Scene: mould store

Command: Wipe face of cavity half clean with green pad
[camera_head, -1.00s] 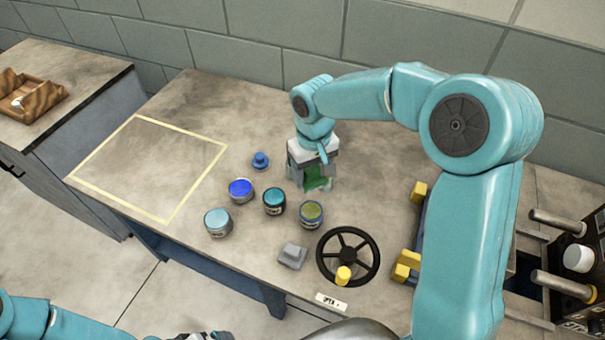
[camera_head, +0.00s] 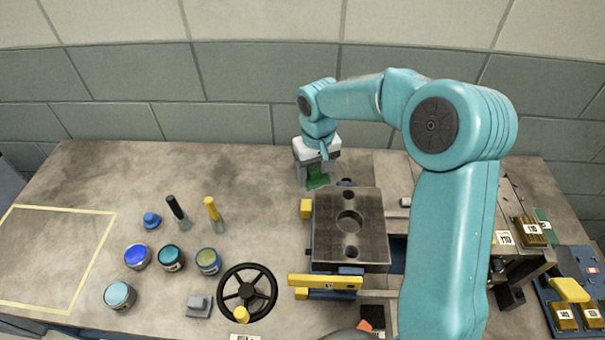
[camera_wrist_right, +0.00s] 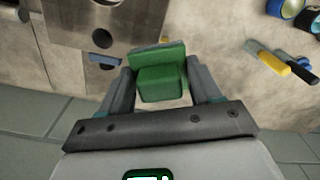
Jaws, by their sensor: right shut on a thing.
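The cavity half (camera_head: 350,207) is a grey metal block with a large round hole in its face and smaller holes. It sits right of the table's middle, and part of it shows in the right wrist view (camera_wrist_right: 137,18). My right gripper (camera_head: 317,178) is shut on the green pad (camera_head: 317,183), behind the block's back left corner. The pad shows between the fingers in the right wrist view (camera_wrist_right: 162,82). It appears apart from the block's face. My left gripper is out of view.
A black handwheel (camera_head: 247,291) stands front left of the block, near a yellow bar (camera_head: 325,282). Several paint pots (camera_head: 171,258) and two brushes (camera_head: 213,212) stand farther left. A yellow-taped area (camera_head: 50,250) is empty. Brass blocks (camera_head: 528,231) lie at the right.

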